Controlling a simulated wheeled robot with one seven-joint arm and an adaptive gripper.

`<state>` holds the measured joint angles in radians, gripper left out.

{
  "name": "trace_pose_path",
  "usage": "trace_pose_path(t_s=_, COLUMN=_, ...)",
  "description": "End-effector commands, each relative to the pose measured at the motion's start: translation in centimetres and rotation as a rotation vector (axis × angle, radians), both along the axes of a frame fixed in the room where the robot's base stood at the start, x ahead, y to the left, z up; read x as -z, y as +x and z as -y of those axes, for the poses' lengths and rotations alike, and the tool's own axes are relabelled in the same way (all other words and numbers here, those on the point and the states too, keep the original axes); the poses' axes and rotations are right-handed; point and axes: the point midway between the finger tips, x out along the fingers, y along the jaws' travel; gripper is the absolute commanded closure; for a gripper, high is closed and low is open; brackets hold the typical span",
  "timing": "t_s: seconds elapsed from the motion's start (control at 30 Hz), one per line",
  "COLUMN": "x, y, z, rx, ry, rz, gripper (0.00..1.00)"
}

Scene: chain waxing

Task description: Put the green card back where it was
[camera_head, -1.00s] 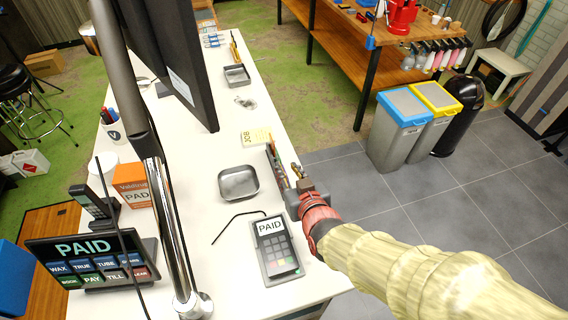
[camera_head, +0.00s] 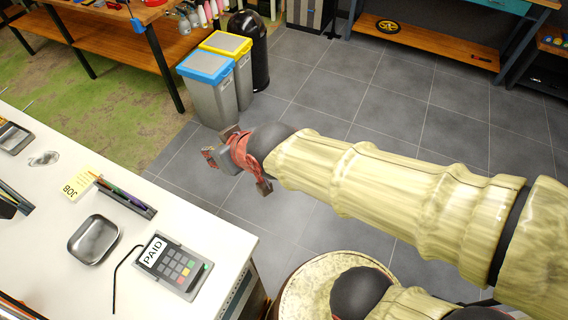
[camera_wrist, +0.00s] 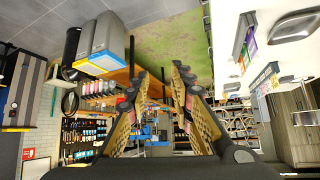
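My gripper (camera_head: 222,150) is out over the grey floor, to the right of the white counter's edge. In the wrist view its two fingers (camera_wrist: 160,75) stand apart with nothing between them. A dark narrow holder (camera_head: 140,209) sits near the counter's right edge, with thin coloured edges in it. It seems to show in the wrist view too, at upper right, with purple and greenish strips. I cannot pick out the green card for certain. A card terminal (camera_head: 175,268) reading PAID lies on the counter near the holder.
A metal dish (camera_head: 93,240) and a yellow JOB note (camera_head: 82,184) lie on the white counter (camera_head: 215,240). Blue-lidded (camera_head: 207,85) and yellow-lidded (camera_head: 236,60) bins and a black bin (camera_head: 250,45) stand beyond my gripper. The tiled floor at right is mostly clear.

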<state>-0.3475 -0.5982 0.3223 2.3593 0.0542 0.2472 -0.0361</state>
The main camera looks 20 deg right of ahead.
Motion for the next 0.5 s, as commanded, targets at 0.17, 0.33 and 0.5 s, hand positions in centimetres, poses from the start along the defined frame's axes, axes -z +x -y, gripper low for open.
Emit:
trace_pose_path(t_s=0.17, x=-2.1, y=-6.1, z=9.5, rx=0.190, ry=-0.048, rz=-0.155, gripper=0.77)
trace_pose_path(t_s=0.33, x=-2.6, y=-11.4, z=13.8, rx=0.304, ry=-0.069, rz=-0.268, gripper=0.77)
trace_pose_path(t_s=0.5, x=-2.6, y=-13.5, z=15.0, rx=0.342, ry=-0.076, rz=-0.312, gripper=0.77)
